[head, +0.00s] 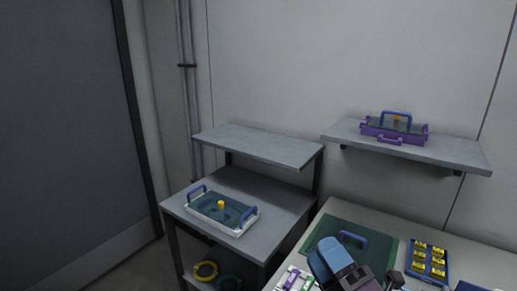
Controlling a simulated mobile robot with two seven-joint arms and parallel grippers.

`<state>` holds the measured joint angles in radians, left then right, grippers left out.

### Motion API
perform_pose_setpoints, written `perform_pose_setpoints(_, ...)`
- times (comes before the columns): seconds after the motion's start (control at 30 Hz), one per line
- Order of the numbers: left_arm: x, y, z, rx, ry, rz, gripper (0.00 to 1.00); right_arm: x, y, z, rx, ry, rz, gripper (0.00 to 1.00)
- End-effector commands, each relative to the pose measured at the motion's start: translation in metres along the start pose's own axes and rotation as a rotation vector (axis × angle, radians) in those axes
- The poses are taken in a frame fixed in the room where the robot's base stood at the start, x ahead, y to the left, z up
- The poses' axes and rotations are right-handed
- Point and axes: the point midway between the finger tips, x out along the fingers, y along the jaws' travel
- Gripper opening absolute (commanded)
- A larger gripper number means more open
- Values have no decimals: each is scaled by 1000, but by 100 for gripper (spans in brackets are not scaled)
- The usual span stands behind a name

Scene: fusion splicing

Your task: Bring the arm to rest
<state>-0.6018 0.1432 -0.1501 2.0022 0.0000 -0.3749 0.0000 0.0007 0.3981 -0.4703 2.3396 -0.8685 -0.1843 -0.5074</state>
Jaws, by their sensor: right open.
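My right gripper (378,284) is at the bottom edge of the head view, over the near part of the worktable (395,228). My blue and dark arm links show beside it. The jaws are partly cut off by the frame; they are open and I see nothing held between them. My left gripper is not in view.
A green mat (318,236) with a blue handle lies behind my arm. A white tray (284,276) with green and purple pieces is left of it, a blue tray (442,272) with yellow pieces right. A grey cart (275,205) holds a lidded white case (238,232). A wall shelf (455,155) bears a purple case (410,137).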

Motion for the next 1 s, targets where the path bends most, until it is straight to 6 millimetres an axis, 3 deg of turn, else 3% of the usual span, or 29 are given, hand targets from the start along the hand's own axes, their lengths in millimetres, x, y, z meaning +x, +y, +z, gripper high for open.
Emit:
perform_pose_setpoints(0.1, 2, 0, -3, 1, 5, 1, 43, -26, -26, 39, 214, -243, -138, 43)
perform_pose_setpoints(0.2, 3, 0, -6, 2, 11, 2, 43, -57, -50, 65, 389, -449, -253, 43)
perform_pose_setpoints(0.4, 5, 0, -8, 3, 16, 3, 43, -140, -98, 92, 722, -860, -480, 43)
perform_pose_setpoints(0.6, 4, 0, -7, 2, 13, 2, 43, -228, -128, 86, 988, -1231, -684, 43)
perform_pose_setpoints(0.8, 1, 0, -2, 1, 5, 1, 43, -281, -136, 69, 1129, -1451, -809, 43)
perform_pose_setpoints(1.0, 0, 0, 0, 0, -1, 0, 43, -318, -135, 52, 1221, -1608, -901, 43)
